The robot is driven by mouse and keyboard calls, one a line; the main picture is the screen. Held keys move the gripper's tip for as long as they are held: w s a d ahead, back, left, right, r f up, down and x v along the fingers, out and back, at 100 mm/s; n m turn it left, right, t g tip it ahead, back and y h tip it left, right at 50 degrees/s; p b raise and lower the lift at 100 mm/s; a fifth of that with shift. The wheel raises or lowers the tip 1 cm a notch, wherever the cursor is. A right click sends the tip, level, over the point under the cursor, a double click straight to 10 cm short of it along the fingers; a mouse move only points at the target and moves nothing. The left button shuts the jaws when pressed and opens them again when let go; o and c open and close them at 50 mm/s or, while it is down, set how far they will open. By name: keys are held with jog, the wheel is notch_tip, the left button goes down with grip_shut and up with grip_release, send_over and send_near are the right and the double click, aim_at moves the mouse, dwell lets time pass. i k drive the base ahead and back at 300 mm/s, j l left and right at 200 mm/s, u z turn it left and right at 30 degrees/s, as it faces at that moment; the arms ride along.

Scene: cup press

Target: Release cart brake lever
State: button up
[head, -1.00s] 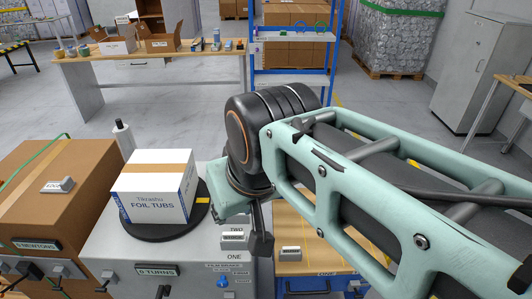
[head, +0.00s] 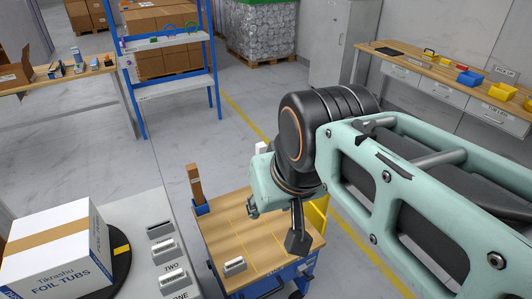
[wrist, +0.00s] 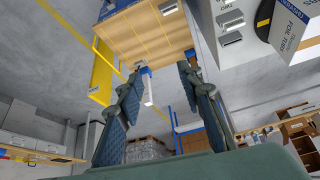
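The cart (head: 235,232) has a wooden top with pale dividing lines and a blue body. It stands at the bottom middle of the head view, and its top (wrist: 150,38) shows inverted in the wrist view. A yellow panel (head: 318,215) is at its right side. A slim white bar (wrist: 148,90) with blue near one end shows beyond the cart edge in the wrist view; I cannot tell whether it is the brake lever. My gripper (head: 274,222) hangs over the cart's right part in the head view. Its fingers (wrist: 160,75) are spread wide with nothing between them.
A grey machine (head: 150,220) with a white foil tubs box (head: 58,250) stands at left. A brown post (head: 195,185) in a blue base rises at the cart's far left corner. A blue shelf rack (head: 172,85) and a workbench (head: 455,90) stand behind. Floor between is clear.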

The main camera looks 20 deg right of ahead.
aim_at(308, 278)
jog(key=z, duration=0.9)
jog(key=k+l+u, duration=0.1)
jog(key=l+u, duration=0.2)
jog(key=i+l+u, duration=0.2)
jog(key=l+u, duration=0.2)
jog(key=l, duration=0.2)
jog(key=i, duration=0.05)
